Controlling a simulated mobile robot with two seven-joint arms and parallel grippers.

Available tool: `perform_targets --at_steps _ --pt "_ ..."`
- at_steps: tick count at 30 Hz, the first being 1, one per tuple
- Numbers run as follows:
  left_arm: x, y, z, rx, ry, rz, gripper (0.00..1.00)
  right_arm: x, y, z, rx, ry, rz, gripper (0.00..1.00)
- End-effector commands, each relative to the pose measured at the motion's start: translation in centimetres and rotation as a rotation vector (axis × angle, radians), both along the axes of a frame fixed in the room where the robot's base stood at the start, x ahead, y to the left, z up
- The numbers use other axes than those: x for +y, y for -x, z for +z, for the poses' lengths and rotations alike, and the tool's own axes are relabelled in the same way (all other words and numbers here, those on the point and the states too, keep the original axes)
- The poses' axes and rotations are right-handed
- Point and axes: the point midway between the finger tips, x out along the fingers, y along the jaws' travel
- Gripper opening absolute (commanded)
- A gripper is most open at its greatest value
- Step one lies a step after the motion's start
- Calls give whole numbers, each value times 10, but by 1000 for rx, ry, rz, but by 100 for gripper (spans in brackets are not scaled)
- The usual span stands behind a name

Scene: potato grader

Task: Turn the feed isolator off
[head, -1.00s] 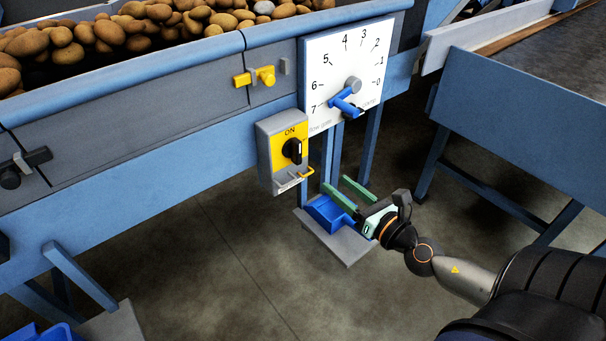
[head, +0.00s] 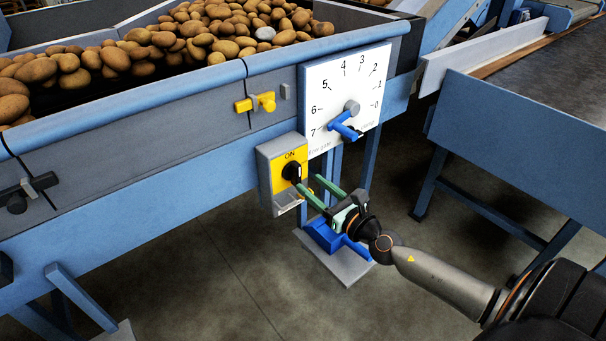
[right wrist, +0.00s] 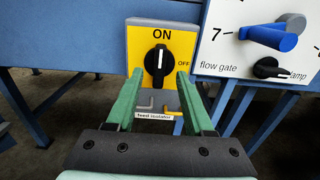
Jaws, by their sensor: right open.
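The feed isolator is a grey box (head: 266,181) with a yellow face and a black rotary knob. In the right wrist view the knob (right wrist: 158,60) stands upright, its white mark toward ON, with OFF at the right. A label below reads "feed isolator" (right wrist: 154,115). My right gripper (head: 308,181) is open, its green fingers pointing at the isolator. In the right wrist view the fingertips (right wrist: 160,74) lie to either side of the knob with gaps; I cannot tell how far in front they are. My left gripper is not in view.
Right of the isolator is the white flow gate dial (head: 346,95) with a blue handle (head: 344,127). A yellow latch (head: 256,103) sits above. A blue pedal (head: 325,236) on a grey plate is below. Potatoes (head: 215,40) fill the hopper behind.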

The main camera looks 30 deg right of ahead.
Motion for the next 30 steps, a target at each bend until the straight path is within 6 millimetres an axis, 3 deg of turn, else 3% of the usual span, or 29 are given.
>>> perform_targets --at_steps 9,22,30 --pt "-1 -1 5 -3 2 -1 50 3 -36 0 -1 -2 0 52" --pt "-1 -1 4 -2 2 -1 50 4 -42 -1 1 -1 1 52" --pt "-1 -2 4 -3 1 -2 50 4 -42 0 1 -1 1 23"
